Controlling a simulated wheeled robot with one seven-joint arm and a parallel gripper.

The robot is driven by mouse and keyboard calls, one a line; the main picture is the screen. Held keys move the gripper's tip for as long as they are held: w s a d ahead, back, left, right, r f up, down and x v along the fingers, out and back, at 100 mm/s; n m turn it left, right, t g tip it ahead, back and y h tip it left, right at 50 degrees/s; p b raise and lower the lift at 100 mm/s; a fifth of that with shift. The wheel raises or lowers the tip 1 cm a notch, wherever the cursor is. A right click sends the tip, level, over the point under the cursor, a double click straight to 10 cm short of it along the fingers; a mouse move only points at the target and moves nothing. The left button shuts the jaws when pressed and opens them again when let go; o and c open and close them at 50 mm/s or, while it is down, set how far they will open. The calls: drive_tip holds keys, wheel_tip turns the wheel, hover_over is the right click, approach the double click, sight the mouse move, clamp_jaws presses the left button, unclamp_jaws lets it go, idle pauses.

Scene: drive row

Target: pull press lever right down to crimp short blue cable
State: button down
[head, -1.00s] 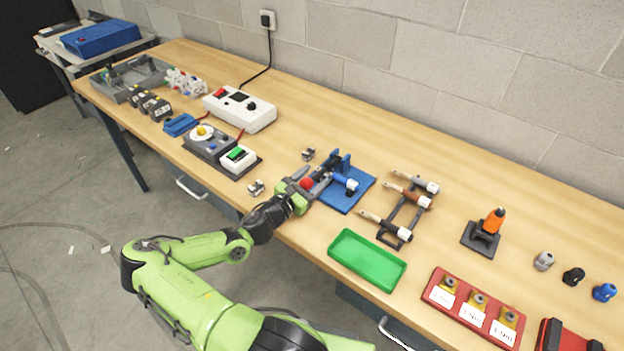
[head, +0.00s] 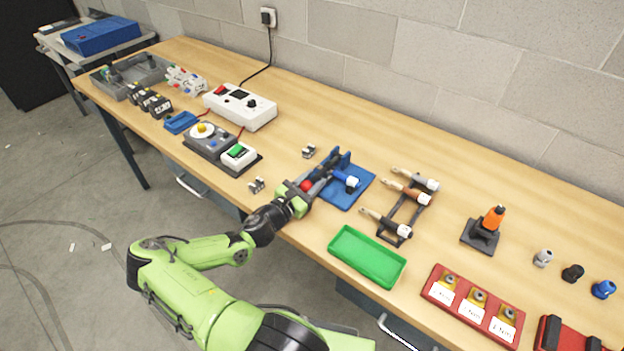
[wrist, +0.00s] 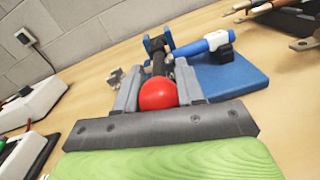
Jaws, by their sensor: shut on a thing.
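The press has a blue base plate (head: 357,196) and a blue upright bracket (head: 342,158) on the bench; its base also shows in the wrist view (wrist: 235,78). Its dark lever ends in a red ball knob (head: 306,186), which fills the middle of the wrist view (wrist: 158,94). My gripper (head: 305,188) is shut on this knob, with a grey finger on each side in the wrist view. The short blue cable (wrist: 190,49), with a white piece near its outer end, lies over the base with its other end toward the bracket. Its inner end is hidden behind the lever.
A rack of tools or cables (head: 400,205) stands right of the press. A green tray (head: 367,258) lies at the front edge. A box with a green button (head: 238,156) and small metal parts (head: 257,185) are to the left. The bench behind the press is clear.

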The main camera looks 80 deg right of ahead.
drive_tip(key=c, duration=0.8)
unclamp_jaws()
drive_tip(key=shift+f, duration=0.45)
drive_tip(key=shift+o, duration=0.2)
drive_tip(key=shift+r, duration=0.1)
drive_tip(key=shift+w+a, duration=0.1)
drive_tip(key=v, duration=1.5)
drive_tip(key=shift+a, duration=0.25)
drive_tip(key=shift+w, duration=0.1)
drive_tip(key=shift+c, duration=0.3)
